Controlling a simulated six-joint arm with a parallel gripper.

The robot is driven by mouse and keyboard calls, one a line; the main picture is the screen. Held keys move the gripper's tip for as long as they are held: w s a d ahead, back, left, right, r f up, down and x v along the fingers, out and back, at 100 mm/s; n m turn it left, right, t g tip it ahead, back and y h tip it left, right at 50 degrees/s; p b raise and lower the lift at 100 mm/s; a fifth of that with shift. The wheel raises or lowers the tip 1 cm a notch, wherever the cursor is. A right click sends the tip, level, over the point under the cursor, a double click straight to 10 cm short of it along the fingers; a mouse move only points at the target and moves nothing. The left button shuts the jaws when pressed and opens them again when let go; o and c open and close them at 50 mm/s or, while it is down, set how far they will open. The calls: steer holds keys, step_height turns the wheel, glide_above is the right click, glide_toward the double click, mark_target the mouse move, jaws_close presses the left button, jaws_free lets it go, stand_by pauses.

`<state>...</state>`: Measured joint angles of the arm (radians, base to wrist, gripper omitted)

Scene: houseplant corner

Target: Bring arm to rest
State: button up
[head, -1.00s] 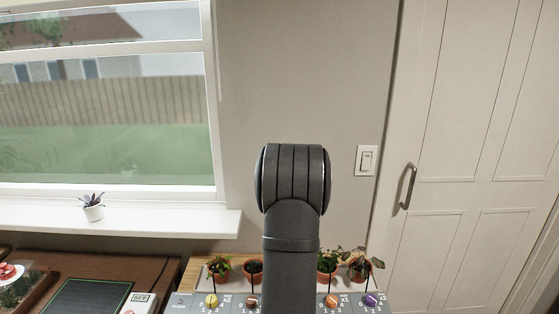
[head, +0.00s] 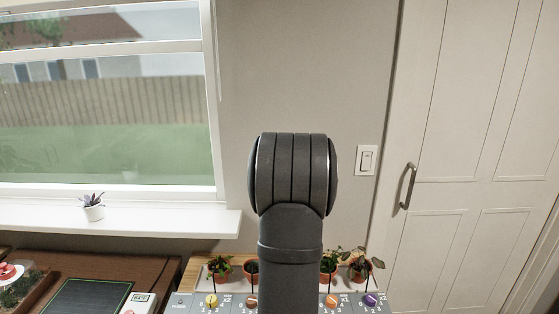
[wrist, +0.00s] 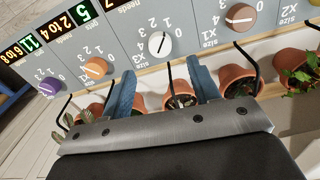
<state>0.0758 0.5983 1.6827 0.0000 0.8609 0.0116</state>
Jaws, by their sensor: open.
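My gripper (wrist: 163,86) shows in the wrist view as two blue fingers set wide apart, with nothing between their tips. It is open and hangs in front of the grey dial panel (wrist: 128,33). A potted plant (wrist: 180,94) shows behind the gap between the fingers, apart from them. In the head view my arm stands upright in the middle, and it hides my gripper and the middle of the dial panel (head: 187,302).
Potted plants (head: 221,269) (head: 361,265) stand in a row behind the panel, with thin black spouts near them. A dark seed tray (head: 90,298) lies at left. A small succulent (head: 93,207) sits on the window sill (head: 160,222). The wall (head: 300,80) above is clear.

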step_height(320, 180, up, 10)
step_height(320, 180, down, 18)
steer(key=shift+r, duration=0.15)
steer(key=n, duration=0.3)
steer(key=shift+r, duration=0.1)
steer(key=n, duration=0.5)
step_height(320, 180, up, 11)
stand_by(0.4)
steer(key=shift+c, duration=0.2)
stand_by(2.2)
